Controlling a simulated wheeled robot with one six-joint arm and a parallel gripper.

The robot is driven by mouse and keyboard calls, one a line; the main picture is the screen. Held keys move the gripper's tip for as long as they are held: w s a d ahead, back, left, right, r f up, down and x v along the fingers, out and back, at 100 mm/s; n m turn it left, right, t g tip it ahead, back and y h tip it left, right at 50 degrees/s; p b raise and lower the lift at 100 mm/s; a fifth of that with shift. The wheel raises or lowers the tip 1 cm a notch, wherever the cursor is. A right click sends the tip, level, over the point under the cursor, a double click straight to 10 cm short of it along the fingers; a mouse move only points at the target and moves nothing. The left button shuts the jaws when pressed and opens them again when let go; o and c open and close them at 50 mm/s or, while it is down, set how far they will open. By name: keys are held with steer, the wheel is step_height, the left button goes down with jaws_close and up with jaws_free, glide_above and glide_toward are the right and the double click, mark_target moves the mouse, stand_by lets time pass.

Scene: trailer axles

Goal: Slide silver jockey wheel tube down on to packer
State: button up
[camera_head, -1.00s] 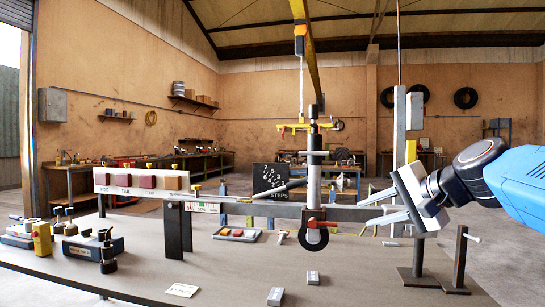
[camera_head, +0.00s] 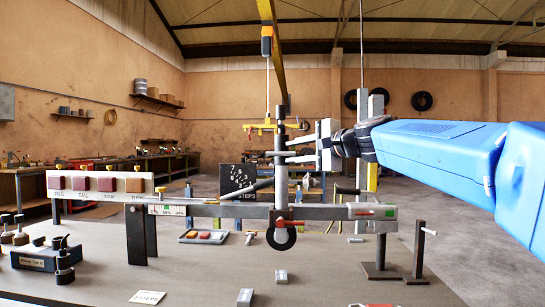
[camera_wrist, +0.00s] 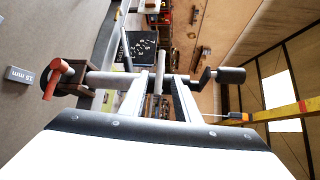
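The silver jockey wheel tube (camera_head: 281,172) stands upright through a clamp on the grey drawbar, with a black wheel (camera_head: 281,238) at its lower end. In the wrist view the tube (camera_wrist: 108,80) lies sideways across the picture, with its dark crank handle (camera_wrist: 230,75) at right and a red lever (camera_wrist: 55,78) at left. My gripper (camera_head: 290,150) is at the tube's upper part, fingers pointing left, one above the other. The fingers (camera_wrist: 160,80) are apart and seem not to grip the tube. Small grey packer blocks lie on the bench: one (camera_head: 281,276) in front of the wheel, another (camera_head: 245,298) nearer.
The drawbar (camera_head: 340,212) runs across the bench. A lamp board (camera_head: 100,185) stands at left. Dark posts (camera_head: 420,250) stand at right. A tray of coloured pieces (camera_head: 204,237) lies behind the drawbar. The front of the bench is mostly clear.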

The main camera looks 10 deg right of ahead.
mark_target(279, 154)
steer(key=x, duration=1)
steer(key=shift+w, duration=0.1)
